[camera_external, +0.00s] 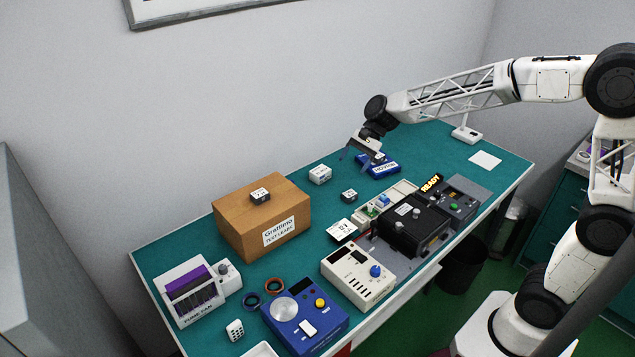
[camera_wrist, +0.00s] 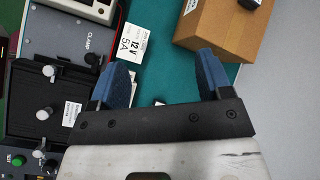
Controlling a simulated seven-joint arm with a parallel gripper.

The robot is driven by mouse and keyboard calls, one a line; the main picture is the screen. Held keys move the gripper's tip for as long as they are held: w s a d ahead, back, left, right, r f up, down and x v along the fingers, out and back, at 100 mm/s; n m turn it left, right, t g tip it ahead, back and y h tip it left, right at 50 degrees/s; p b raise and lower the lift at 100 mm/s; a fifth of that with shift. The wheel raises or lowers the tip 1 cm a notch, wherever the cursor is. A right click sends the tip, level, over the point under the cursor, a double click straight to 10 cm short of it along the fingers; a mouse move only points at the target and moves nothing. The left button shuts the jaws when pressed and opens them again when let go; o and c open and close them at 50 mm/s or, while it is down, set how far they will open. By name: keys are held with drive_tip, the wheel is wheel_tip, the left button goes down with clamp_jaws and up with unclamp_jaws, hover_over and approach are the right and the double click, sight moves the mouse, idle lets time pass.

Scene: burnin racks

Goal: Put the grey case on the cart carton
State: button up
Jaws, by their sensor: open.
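A cardboard carton (camera_external: 240,234) labelled as test leads stands on the teal bench; its corner also shows at the upper right of the wrist view (camera_wrist: 222,28). A small dark grey case (camera_external: 260,197) with a white label sits on top of the carton. Another small dark grey case (camera_external: 349,196) lies on the bench right of the carton, and a lighter grey-white case (camera_external: 320,175) lies behind it. My gripper (camera_external: 357,160) is open and empty above the back of the bench, near a blue box. In the wrist view my gripper's blue fingers (camera_wrist: 162,70) are apart over bare bench.
The blue box (camera_external: 379,164) lies below my gripper. A black clamp fixture (camera_external: 408,226), a cream meter (camera_external: 357,277) and a blue instrument (camera_external: 304,318) fill the front. A white rack (camera_external: 192,291) stands at left. Bare bench lies behind the white label card (camera_external: 341,230).

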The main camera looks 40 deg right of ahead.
drive_tip(key=s+d+f+n+t+h, duration=0.1)
drive_tip(key=s+d+n+h, duration=0.2)
drive_tip(key=s+d, duration=0.4)
drive_tip(key=s+d+n+h, duration=0.3)
drive_tip(key=s+d, duration=0.4)
drive_tip(key=s, duration=0.9)
drive_tip(key=s+d+f+n+t+h, duration=0.1)
drive_tip(key=s+d+n, duration=0.4)
drive_tip(key=s, duration=0.7)
drive_tip(key=shift+s+d+f+t+h, duration=0.25)
drive_tip(key=shift+d+f+t+h, duration=0.05)
drive_tip(key=shift+d+h, duration=0.65)
